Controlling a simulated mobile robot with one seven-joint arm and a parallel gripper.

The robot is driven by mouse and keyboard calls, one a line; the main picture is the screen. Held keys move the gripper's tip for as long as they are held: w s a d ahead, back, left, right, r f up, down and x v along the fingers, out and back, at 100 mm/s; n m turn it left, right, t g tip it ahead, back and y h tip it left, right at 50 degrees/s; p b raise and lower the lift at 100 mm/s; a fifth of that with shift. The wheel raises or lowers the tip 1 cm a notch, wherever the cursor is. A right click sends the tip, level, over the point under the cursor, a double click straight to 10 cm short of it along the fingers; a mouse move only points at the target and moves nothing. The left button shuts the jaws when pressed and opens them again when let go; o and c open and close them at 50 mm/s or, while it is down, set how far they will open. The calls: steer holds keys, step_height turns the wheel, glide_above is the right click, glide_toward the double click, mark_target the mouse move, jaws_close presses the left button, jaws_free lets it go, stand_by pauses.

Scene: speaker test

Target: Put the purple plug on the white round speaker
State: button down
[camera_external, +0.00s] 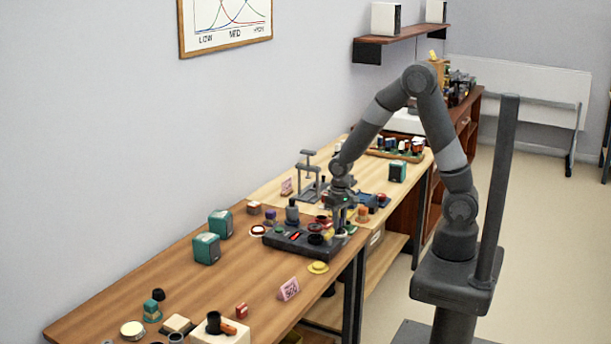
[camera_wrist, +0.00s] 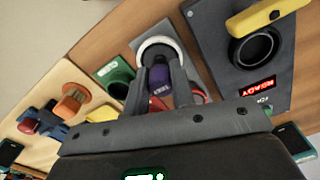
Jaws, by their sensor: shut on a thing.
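My gripper (camera_wrist: 160,72) is shut on the purple plug (camera_wrist: 160,88), which sits between its two fingers in the wrist view. A white ring, seemingly the rim of the white round speaker (camera_wrist: 150,43), lies just past the fingertips. The plug overlaps its dark middle; I cannot tell whether they touch. A red piece (camera_wrist: 194,98) shows partly behind the right finger. In the external view my gripper (camera_external: 340,214) points down at the right end of the dark test station (camera_external: 290,243). The held plug and the white speaker are not clear there.
The dark station with a black round socket (camera_wrist: 254,48) and a yellow bar (camera_wrist: 265,15) lies right. An orange piece (camera_wrist: 71,101) stands farther left. Teal boxes (camera_external: 206,248) stand on the brown table; its front middle is fairly clear.

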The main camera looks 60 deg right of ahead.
steer(key=shift+f, duration=0.2)
steer(key=c, duration=1.2)
jaws_free()
steer(key=shift+c, duration=0.2)
step_height(320, 180, up, 12)
steer(key=s+d+r+n+t, duration=0.1)
steer(key=s+d+r+t, duration=0.1)
steer(key=s+r, duration=0.5)
steer(key=s+d+r+n+t, duration=0.2)
steer(key=s+r+t, duration=0.1)
steer(key=s+r, duration=0.4)
steer(key=shift+s+d+n+t, duration=0.3)
steer(key=shift+s, duration=1.15)
